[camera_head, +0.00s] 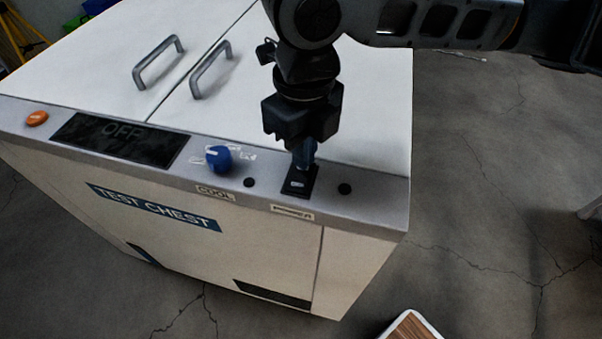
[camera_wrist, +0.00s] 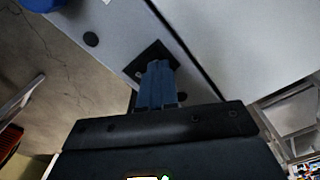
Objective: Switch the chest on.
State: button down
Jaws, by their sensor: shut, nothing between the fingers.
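The white test chest (camera_head: 260,256) stands in the middle of the head view, with a grey control strip along its front top edge. Its dark display (camera_head: 120,139) reads OFF. The black power switch (camera_head: 298,188) sits above the POWER label (camera_head: 292,212); it also shows in the wrist view (camera_wrist: 139,74). My gripper (camera_head: 303,164) points down with its blue fingers shut and empty, at the switch. The fingertips hide part of the switch in both views. I cannot tell whether they touch it.
A blue knob (camera_head: 219,158) above the COOL label, an orange button (camera_head: 37,118) and small black round spots share the strip. Two lid handles (camera_head: 158,62) stand up behind. A wood-topped piece (camera_head: 412,327) is at the bottom edge. Cracked floor lies open to the right.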

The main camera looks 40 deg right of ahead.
jog(key=shift+f+b, duration=0.35)
jog(key=shift+f, duration=0.15)
jog(key=shift+r, duration=0.1)
jog(key=shift+r+p, duration=2.75)
jog(key=shift+r, duration=0.7)
